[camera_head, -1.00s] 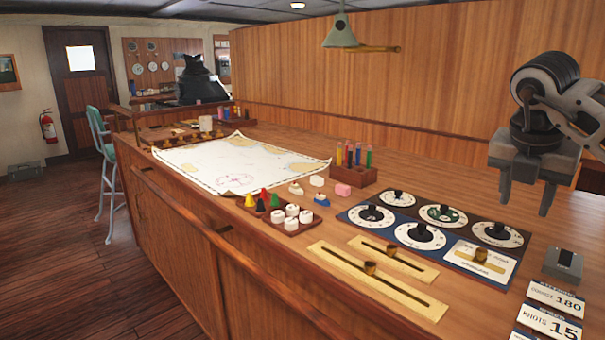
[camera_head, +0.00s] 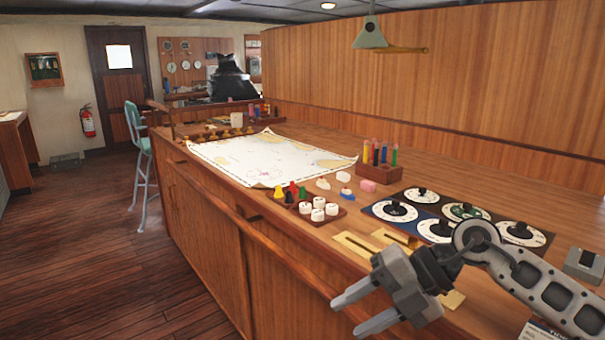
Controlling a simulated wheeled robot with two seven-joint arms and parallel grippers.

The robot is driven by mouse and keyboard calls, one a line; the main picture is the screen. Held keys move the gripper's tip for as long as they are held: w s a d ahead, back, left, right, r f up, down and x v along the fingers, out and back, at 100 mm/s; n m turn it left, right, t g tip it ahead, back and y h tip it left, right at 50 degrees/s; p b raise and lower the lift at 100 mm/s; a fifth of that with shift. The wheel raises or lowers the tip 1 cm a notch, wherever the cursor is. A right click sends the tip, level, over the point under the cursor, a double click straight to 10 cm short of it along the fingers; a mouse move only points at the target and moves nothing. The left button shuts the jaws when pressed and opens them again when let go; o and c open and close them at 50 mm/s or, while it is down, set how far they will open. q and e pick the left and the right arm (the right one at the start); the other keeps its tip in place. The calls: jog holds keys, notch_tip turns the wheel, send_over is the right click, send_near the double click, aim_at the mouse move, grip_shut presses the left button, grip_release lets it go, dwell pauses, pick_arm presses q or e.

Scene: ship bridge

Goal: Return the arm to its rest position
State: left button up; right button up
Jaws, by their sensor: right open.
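My right arm (camera_head: 535,285) comes in from the lower right. Its gripper (camera_head: 360,312) points left, with two grey fingers apart and nothing between them. It is in front of the wooden counter's near edge and covers part of the brass slider plates (camera_head: 355,244) and the panel's lower side. My left gripper is not in view.
The counter (camera_head: 300,228) carries a chart (camera_head: 260,158), a tray of pegs and white knobs (camera_head: 318,208), a rack of coloured tubes (camera_head: 379,173) and a dial panel (camera_head: 440,229). A lamp (camera_head: 370,32) hangs above. The floor (camera_head: 110,240) at left is clear.

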jog(key=s+a+r+m+t+y, duration=0.2)
jog(key=s+a+m+t+y, duration=0.3)
jog(key=a+y, duration=0.4)
jog(key=d+f+m+t+h, duration=1.15)
jog(key=f+m, duration=0.25)
jog(key=m, duration=0.7)
jog(key=s+d+f+m+g+h, duration=0.3)
jog(key=s+f+m+g+h, duration=0.2)
jog(key=s+f, duration=0.6)
notch_tip(320, 180, down, 2)
jog(key=shift+d+g, duration=0.15)
jog(key=shift+g, duration=0.4)
